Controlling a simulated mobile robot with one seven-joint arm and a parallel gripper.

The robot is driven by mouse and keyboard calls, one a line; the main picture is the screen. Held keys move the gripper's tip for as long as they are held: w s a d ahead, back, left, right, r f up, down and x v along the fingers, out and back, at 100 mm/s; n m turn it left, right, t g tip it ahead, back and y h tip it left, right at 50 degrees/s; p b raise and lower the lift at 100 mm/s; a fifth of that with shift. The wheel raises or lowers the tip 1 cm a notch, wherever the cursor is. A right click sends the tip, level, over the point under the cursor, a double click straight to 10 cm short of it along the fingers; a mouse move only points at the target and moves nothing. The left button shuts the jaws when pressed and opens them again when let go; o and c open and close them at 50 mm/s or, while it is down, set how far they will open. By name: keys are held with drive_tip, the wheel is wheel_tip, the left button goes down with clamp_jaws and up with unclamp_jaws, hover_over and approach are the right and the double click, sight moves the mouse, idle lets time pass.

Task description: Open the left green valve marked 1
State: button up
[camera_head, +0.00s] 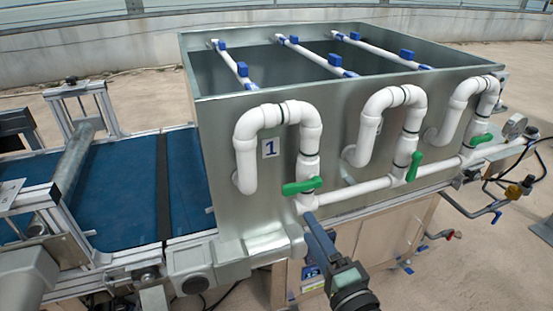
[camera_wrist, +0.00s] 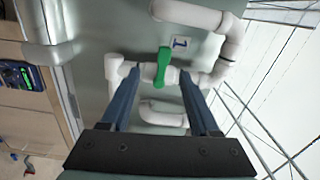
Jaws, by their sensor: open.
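The left green valve (camera_head: 302,186) is on the white vertical pipe beside the label marked 1 (camera_head: 270,148). Its handle lies across that pipe, roughly level. In the wrist view the green handle (camera_wrist: 163,68) shows between and beyond the fingertips, with the label 1 (camera_wrist: 180,43) close by. My gripper (camera_head: 309,216) is just below the valve in the head view. In the wrist view my gripper (camera_wrist: 160,75) is open, one finger on either side of the handle, with a visible gap to each. I cannot tell how far the tips are from it in depth.
Two other green valves, the middle one (camera_head: 414,166) and the right one (camera_head: 480,140), sit on similar white pipes. A metal tank (camera_head: 222,130) stands behind them. A blue conveyor belt (camera_head: 120,190) is at left. A gauge (camera_head: 515,126) and hoses are at right.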

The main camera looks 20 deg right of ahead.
sight(290, 192)
drive_tip(key=shift+m, duration=0.4)
drive_tip(key=w+p, duration=0.1)
drive_tip(key=w, duration=0.7)
drive_tip(key=w+r+p, duration=0.1)
drive_tip(key=w, duration=0.3)
drive_tip(key=shift+a+p, duration=0.2)
drive_tip(key=shift+p, duration=0.15)
clamp_jaws()
idle(0.8)
